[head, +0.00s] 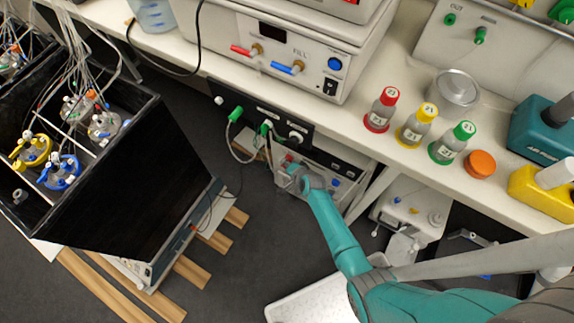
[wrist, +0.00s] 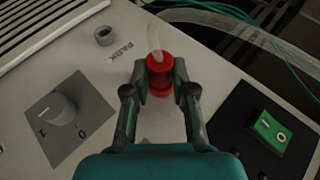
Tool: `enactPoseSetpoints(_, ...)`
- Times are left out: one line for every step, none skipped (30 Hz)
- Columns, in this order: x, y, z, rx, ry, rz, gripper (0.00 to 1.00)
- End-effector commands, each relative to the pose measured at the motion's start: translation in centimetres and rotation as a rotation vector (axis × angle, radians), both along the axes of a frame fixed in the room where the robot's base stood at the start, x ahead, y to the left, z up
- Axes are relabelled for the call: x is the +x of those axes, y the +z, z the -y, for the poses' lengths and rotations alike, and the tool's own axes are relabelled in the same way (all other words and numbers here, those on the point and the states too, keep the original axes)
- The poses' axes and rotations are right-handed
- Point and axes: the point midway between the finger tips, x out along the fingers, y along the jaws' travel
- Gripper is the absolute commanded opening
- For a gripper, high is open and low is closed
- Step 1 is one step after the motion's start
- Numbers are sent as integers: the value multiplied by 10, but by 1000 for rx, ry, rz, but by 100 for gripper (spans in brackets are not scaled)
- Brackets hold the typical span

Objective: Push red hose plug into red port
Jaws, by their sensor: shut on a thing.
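The red hose plug (wrist: 159,64) is between the fingertips of my gripper (wrist: 160,82) in the wrist view, and the gripper is shut on it. A clear hose (wrist: 154,38) rises from the plug. The red shape is wider at its lower part, over the light front panel (wrist: 100,70). I cannot tell whether that part is the red port or more of the plug, or how deep the plug sits. In the head view my gripper (head: 297,180) is at the grey unit below the bench, and the plug is too small to make out there.
In the wrist view a grey ring marked PARK (wrist: 104,36) is up and left of the plug. A rotary knob (wrist: 58,108) is at left, a green switch (wrist: 270,130) at right. Clear tubing crosses the top right. A black shaker box (head: 150,180) stands left in the head view.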

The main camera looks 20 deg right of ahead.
Motion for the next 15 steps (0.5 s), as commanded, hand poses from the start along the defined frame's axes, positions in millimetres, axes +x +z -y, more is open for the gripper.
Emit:
enactPoseSetpoints(1, 1, 1, -1, -1, 2, 0)
enactPoseSetpoints(1, 1, 1, -1, -1, 2, 0)
enactPoseSetpoints(1, 1, 1, 0, 0, 1, 0)
enactPoseSetpoints(1, 1, 1, 0, 0, 1, 0)
enactPoseSetpoints(1, 1, 1, 0, 0, 1, 27)
enactPoseSetpoints(1, 1, 1, 0, 0, 1, 37)
enactPoseSetpoints(1, 1, 1, 0, 0, 1, 45)
enactPoseSetpoints(1, 1, 1, 0, 0, 1, 52)
enactPoseSetpoints(1, 1, 1, 0, 0, 1, 54)
enactPoseSetpoints(1, 1, 1, 0, 0, 1, 54)
enactPoseSetpoints(1, 1, 1, 0, 0, 1, 54)
enactPoseSetpoints(1, 1, 1, 0, 0, 1, 54)
enactPoseSetpoints(1, 1, 1, 0, 0, 1, 54)
enactPoseSetpoints(1, 0, 1, 0, 0, 1, 54)
enactPoseSetpoints(1, 0, 1, 0, 0, 1, 54)
